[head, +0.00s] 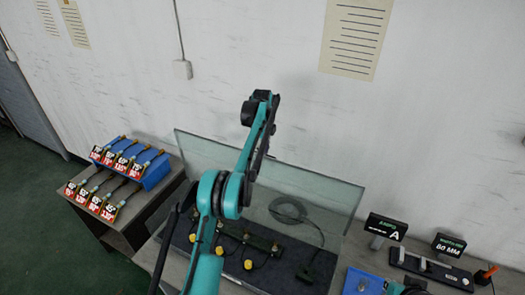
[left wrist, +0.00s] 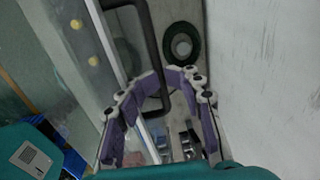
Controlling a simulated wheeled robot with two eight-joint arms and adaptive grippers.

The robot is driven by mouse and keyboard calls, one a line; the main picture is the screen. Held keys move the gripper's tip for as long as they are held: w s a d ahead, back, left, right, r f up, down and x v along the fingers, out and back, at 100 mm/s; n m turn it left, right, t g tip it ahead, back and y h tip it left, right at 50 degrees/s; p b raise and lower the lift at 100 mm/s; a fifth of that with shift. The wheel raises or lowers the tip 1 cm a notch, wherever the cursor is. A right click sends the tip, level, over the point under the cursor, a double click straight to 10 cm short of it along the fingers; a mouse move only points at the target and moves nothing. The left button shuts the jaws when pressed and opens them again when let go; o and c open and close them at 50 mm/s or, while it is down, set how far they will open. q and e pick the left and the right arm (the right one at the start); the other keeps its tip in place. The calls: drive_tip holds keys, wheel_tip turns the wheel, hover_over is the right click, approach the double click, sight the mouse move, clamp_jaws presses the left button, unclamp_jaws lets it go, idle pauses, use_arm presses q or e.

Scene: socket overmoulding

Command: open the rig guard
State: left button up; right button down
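The rig guard (head: 325,188) is a clear panel standing tilted up above the rig in the head view, partly covered by my left arm. Under it are the dark rig bed and several yellow knobs (head: 248,264). In the left wrist view a black bar handle (left wrist: 150,40) runs between the purple-padded fingers of my left gripper (left wrist: 163,80). The fingers arch inward, with their tips close on either side of the bar. In the head view my left arm hides most of this contact. My right gripper is not clearly seen in either view.
A coiled cable (head: 288,210) lies behind the panel. A blue rack (head: 155,175) with labelled tools stands on the left bench. Two small displays (head: 386,226) and a blue block (head: 362,282) sit on the right. The wall is close behind.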

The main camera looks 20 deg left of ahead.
use_arm(q)
drive_tip(key=shift+w+d+f, duration=0.35)
drive_tip(key=shift+w+f, duration=0.15)
drive_tip(key=shift+f, duration=0.15)
use_arm(e)
drive_tip(key=shift+w+f, duration=0.1)
drive_tip(key=shift+w, duration=0.15)
use_arm(q)
drive_tip(key=shift+a, duration=0.1)
drive_tip(key=r, duration=0.7)
drive_tip(key=shift+s+r, duration=0.35)
drive_tip(key=shift+r, duration=0.05)
drive_tip(key=shift+a+r, duration=0.15)
drive_tip(key=shift+w, duration=0.1)
use_arm(e)
drive_tip(key=shift+w, duration=0.45)
